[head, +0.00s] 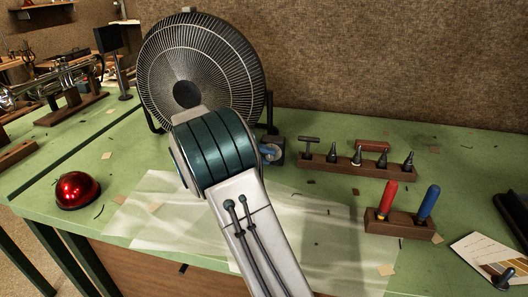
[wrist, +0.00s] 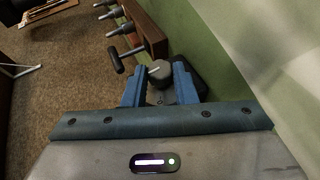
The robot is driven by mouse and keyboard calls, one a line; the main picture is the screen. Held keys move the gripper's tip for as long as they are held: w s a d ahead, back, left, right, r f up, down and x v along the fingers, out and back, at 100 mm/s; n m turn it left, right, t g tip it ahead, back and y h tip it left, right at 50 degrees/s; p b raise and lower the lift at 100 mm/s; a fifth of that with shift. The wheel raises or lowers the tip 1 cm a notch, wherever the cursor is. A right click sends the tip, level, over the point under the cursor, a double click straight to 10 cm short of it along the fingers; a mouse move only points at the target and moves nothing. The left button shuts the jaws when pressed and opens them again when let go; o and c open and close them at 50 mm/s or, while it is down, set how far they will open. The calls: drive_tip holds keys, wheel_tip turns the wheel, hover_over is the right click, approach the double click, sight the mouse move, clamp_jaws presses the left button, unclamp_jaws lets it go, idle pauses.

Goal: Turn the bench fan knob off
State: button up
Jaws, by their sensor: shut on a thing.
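The bench fan (head: 200,75), with a round dark wire grille, stands at the back of the green bench, left of centre in the head view. In the wrist view its grey round knob (wrist: 159,70), with a pale pointer line, sits between the two blue fingers of my gripper (wrist: 160,84). My gripper is shut on the knob from both sides. In the head view my arm covers the fan's lower front, and only a blue fingertip (head: 268,150) shows by the small dark knob box (head: 278,158). The knob itself is mostly hidden there.
A wooden rack (head: 345,167) of several dark-tipped tools stands close right of the knob. A wooden block (head: 400,226) holds red and blue handled tools. A red dome (head: 78,190) sits at the left front. Translucent sheets (head: 340,245) cover the front middle.

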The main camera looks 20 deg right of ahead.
drive_tip(key=shift+f+h, duration=0.1)
drive_tip(key=shift+h, duration=0.6)
drive_tip(key=shift+n+g, duration=0.3)
drive_tip(key=o, duration=1)
drive_tip(key=p+v, duration=0.1)
drive_tip(key=v, duration=1.3)
drive_tip(key=shift+f, duration=0.2)
